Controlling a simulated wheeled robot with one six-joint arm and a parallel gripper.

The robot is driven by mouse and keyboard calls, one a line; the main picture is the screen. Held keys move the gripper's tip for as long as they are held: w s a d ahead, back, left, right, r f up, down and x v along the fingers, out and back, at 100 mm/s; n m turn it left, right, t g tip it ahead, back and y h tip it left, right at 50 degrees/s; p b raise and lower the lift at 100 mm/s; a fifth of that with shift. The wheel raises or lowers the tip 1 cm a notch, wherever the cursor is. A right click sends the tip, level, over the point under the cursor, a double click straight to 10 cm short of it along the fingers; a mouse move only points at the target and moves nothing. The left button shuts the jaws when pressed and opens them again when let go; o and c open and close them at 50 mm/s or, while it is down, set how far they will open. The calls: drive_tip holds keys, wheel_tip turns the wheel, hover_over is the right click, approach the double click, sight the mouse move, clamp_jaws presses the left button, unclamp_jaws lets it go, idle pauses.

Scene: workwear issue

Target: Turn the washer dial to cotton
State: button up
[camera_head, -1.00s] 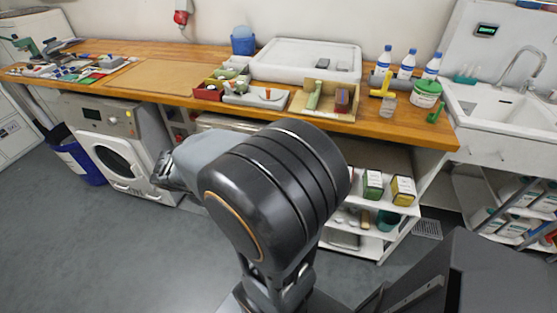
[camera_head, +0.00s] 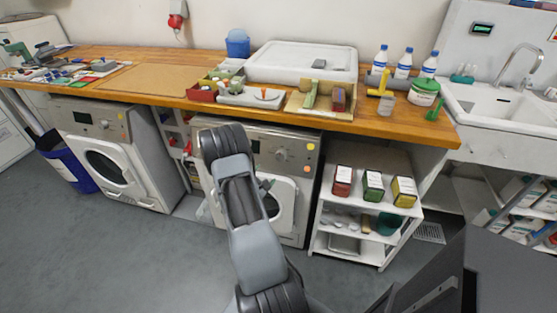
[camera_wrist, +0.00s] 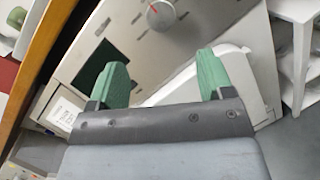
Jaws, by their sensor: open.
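The washer dial (camera_wrist: 162,14) is a round grey knob with a red mark, near the top of the wrist view. It sits on a pale control panel beside a dark display (camera_wrist: 95,65). My gripper (camera_wrist: 161,72) is open and empty, its green fingertips apart, short of the dial. In the head view my arm covers part of the middle washer (camera_head: 305,195), whose dial (camera_head: 281,154) shows to the right of the arm. My gripper is mostly hidden there. Markings around the dial are too small to read.
A second washer (camera_head: 110,160) stands to the left under the wooden worktop (camera_head: 165,98). An open shelf with several boxes (camera_head: 373,186) is just right of the middle washer. The worktop edge overhangs both washers. The floor in front is clear.

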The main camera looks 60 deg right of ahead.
sight(279, 158)
drive_tip(key=d, duration=1.1)
drive_tip(key=shift+w+d, duration=0.25)
drive_tip(key=shift+c, duration=0.4)
drive_tip(key=c, duration=0.8)
drive_tip(key=shift+c, duration=0.2)
